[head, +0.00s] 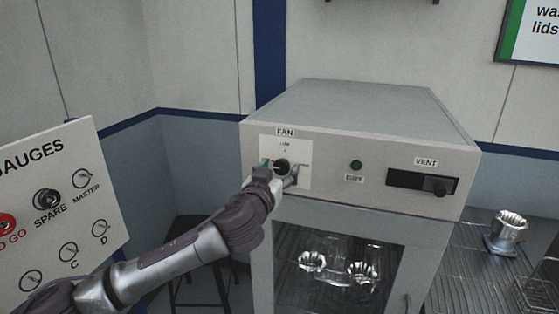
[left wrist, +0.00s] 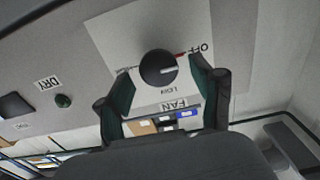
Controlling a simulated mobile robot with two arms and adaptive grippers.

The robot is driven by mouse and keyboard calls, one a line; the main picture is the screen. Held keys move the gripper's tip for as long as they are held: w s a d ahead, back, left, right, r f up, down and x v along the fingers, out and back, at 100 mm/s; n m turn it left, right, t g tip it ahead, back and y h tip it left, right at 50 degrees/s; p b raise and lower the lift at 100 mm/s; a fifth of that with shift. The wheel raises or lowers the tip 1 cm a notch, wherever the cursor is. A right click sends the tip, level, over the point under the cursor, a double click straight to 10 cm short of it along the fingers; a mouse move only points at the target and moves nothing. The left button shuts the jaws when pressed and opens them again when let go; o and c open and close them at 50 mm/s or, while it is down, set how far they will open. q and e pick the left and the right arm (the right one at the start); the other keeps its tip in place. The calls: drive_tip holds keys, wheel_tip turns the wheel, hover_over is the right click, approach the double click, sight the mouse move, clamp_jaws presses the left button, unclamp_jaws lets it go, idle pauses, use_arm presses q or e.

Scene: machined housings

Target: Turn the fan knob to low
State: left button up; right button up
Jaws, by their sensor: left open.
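The fan knob (head: 283,165) is a round black dial on a white plate, under the FAN label (head: 285,132), on the front of a grey cabinet. In the left wrist view the knob (left wrist: 158,68) appears upside down with its plate, where OFF and LOW are printed. A white mark on the knob and a red line beside it lie on the OFF side. My left gripper (head: 278,171) is open, with its fingers on either side of the knob; I cannot tell whether they touch it. My right gripper is not in view.
A green DRY light (head: 356,165) and a VENT slider (head: 440,187) are to the right on the cabinet (head: 360,100). Metal housings (head: 312,261) show behind its window. A gauge board (head: 60,200) stands at left. Another housing (head: 509,228) rests on the rack at right.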

use_arm(q)
drive_tip(key=shift+w+d, duration=0.25)
drive_tip(key=shift+w, duration=0.3)
drive_tip(key=c, duration=1.1)
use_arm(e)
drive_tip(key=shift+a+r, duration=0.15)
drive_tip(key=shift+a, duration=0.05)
